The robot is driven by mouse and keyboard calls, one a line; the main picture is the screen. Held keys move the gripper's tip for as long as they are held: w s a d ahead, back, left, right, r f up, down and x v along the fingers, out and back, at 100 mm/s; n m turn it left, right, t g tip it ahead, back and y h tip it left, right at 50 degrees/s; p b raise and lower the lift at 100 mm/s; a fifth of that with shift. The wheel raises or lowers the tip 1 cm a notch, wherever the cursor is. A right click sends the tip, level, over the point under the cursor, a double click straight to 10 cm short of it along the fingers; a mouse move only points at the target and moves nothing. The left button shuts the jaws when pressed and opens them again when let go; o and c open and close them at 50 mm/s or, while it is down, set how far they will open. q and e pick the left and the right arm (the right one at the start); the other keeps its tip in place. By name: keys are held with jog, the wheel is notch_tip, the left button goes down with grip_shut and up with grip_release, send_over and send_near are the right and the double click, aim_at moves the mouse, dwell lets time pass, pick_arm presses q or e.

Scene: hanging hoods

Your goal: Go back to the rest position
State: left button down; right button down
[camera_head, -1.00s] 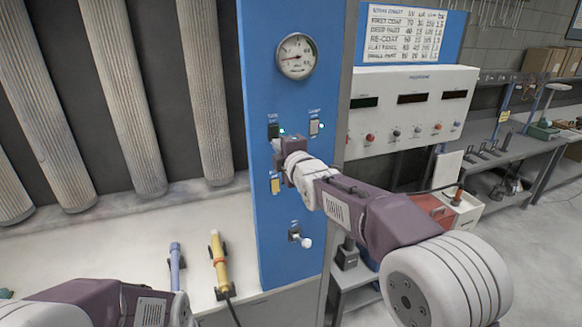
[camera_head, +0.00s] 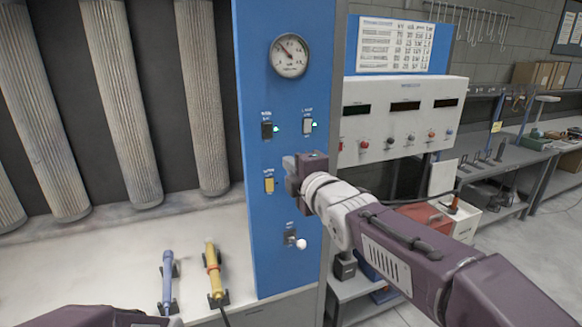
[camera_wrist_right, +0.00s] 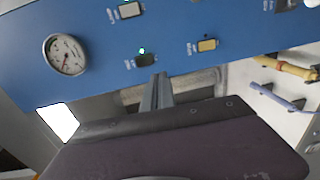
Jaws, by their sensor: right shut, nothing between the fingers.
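My right gripper (camera_head: 290,174) is in front of the blue panel (camera_head: 280,100) in the head view, below the two upper switches and beside the yellow switch (camera_head: 269,184). It is shut and empty. In the right wrist view its closed fingers (camera_wrist_right: 157,92) point at the panel near the dark switch (camera_wrist_right: 145,60) with a lit green lamp. The dark switch (camera_head: 267,130) and the light switch (camera_head: 308,125) both have green lamps lit in the head view.
A gauge (camera_head: 289,55) and a white-knobbed lever (camera_head: 299,243) are on the panel. A blue tool (camera_head: 168,280) and a yellow tool (camera_head: 213,270) lie on the pale bench. A white control box (camera_head: 400,115) and shelves stand to the right.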

jog(key=s+d+f+m+g+h, duration=0.2)
jog(key=d+f, duration=0.2)
jog(key=f, duration=0.4)
jog(key=s+d+f+m+g+h, duration=0.1)
jog(key=d+f+m+g, duration=0.2)
jog(key=f, duration=0.5)
jog(key=s+d+f+m+g+h, duration=0.1)
jog(key=s+d+f+m+h, duration=0.1)
jog(key=d+f, duration=0.45)
jog(key=s+f+m+g, duration=0.9)
jog(key=s+f+m, duration=0.5)
jog(key=s+f, duration=0.3)
jog(key=s, duration=0.3)
jog(key=shift+s+d+m, duration=0.35)
jog(key=shift+s+m, duration=0.05)
